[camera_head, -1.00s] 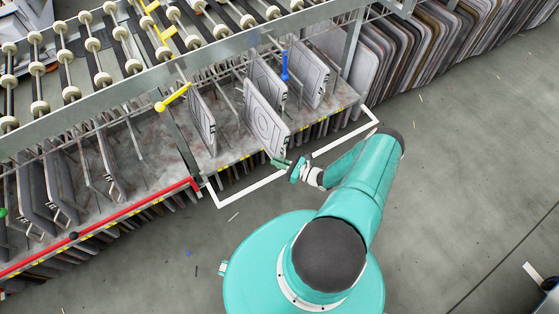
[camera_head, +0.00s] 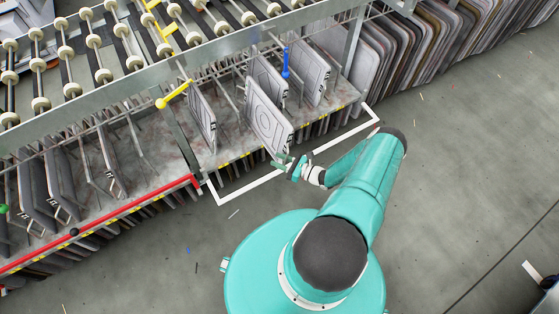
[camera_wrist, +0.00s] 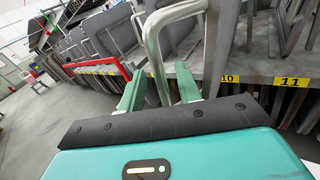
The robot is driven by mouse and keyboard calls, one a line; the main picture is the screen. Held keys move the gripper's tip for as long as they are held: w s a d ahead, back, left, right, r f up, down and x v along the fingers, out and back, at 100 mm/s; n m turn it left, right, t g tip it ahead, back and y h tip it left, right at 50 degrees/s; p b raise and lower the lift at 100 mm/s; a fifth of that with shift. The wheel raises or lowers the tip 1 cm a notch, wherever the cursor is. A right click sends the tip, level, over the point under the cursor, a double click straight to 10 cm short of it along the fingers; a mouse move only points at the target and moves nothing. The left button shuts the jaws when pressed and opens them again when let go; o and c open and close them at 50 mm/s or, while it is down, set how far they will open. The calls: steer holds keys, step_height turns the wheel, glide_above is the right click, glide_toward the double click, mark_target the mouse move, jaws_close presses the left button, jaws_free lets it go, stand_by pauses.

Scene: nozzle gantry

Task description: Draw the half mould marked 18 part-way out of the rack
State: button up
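In the wrist view, the two green fingers of my gripper (camera_wrist: 160,82) stand apart. A bent metal tube (camera_wrist: 153,55) rises between them, with gaps visible at its sides. I cannot tell whether the tube belongs to the mould or the rack (camera_head: 225,158).
Other half moulds stand close by, to the left (camera_head: 202,122) and behind right (camera_head: 313,68). A yellow pin (camera_head: 172,97) and a blue pin (camera_head: 286,63) stick out above. Yellow labels 10 (camera_wrist: 228,78) and 11 (camera_wrist: 291,82) mark a shelf edge. The floor (camera_head: 460,150) at right is open.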

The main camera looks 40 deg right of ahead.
steer(key=v, duration=1.3)
steer(key=shift+s+d, duration=0.15)
steer(key=shift+s, duration=0.1)
steer(key=w+a+r+n+g, duration=0.35)
steer(key=r+n+g, duration=0.2)
steer(key=r, duration=0.65)
steer(key=w+a+r+n+g, duration=0.2)
steer(key=w+r+n+g, duration=0.2)
steer(key=r+n, duration=0.55)
steer(key=w+a+r+n+g, duration=0.3)
steer(key=r+g, duration=0.2)
steer(key=r, duration=1)
steer(key=s+a+r+n+h, duration=0.4)
steer(key=a+r+n+h, duration=0.25)
steer(key=a+r, duration=0.65)
steer(key=s+a+r+n+t+h, duration=0.1)
steer(key=s+a+r+n+t, duration=0.1)
steer(key=s+r, duration=0.3)
steer(key=s+a+r+n+t+h, duration=0.1)
steer(key=s+a+r+n+t, duration=0.1)
steer(key=s+r+n, duration=0.3)
steer(key=shift+s+a+r, duration=0.5)
steer(key=shift+a+r, duration=0.1)
steer(key=shift+a, duration=0.15)
steer(key=shift+t+h, duration=0.25)
